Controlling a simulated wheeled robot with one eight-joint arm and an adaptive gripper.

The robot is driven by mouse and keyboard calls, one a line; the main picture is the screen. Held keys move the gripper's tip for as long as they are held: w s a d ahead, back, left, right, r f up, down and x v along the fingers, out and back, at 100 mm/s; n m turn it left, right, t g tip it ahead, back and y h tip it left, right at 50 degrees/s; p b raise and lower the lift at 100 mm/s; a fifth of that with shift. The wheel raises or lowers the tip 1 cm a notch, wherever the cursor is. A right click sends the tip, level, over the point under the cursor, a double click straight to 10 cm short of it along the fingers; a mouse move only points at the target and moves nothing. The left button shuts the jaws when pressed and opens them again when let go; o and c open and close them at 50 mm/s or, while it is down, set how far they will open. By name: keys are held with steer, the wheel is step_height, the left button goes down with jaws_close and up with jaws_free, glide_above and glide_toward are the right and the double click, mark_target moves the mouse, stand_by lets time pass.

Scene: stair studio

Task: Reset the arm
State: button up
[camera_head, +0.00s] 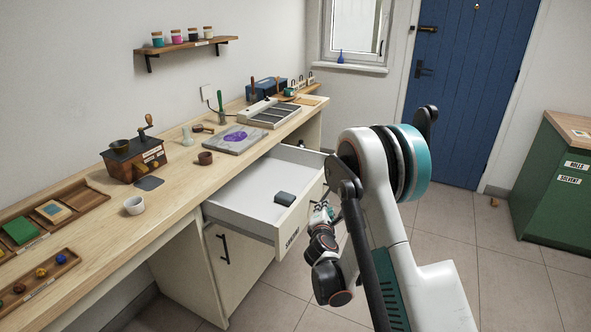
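My arm (395,215) rises in the right middle of the head view, bent at a large white and teal joint, with its outer part folded down to the left. My gripper (319,211) shows only in small part, beside the front of an open drawer (245,197). Its fingertips are too small and partly hidden by the arm, so I cannot tell whether it is open or holds anything. The drawer is pulled out from under the wooden workbench (168,205), and a small dark grey block (285,198) lies inside it near the front.
A green cabinet (555,190) stands at the right. The tiled floor between is mostly clear, with a small brown piece (494,202) near the door.

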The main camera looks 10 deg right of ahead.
steer(key=s+d+r+m+g, duration=0.1)
steer(key=s+r+m+g, duration=0.1)
steer(key=s+r+m, duration=0.45)
steer(key=s+d+r+m+g, duration=0.15)
steer(key=s+r+m, duration=0.25)
steer(key=s+r, duration=0.55)
steer(key=s+a+r+m+g+y, duration=0.1)
steer(key=s+m, duration=0.4)
steer(key=s, duration=0.8)
steer(key=s+a+r+m+g+y, duration=0.2)
steer(key=s+a+m+g+y, duration=0.1)
steer(key=s, duration=1.1)
steer(key=shift+a+r+m+y, duration=0.3)
steer(key=shift+a+m, duration=0.55)
steer(key=shift+m, duration=0.4)
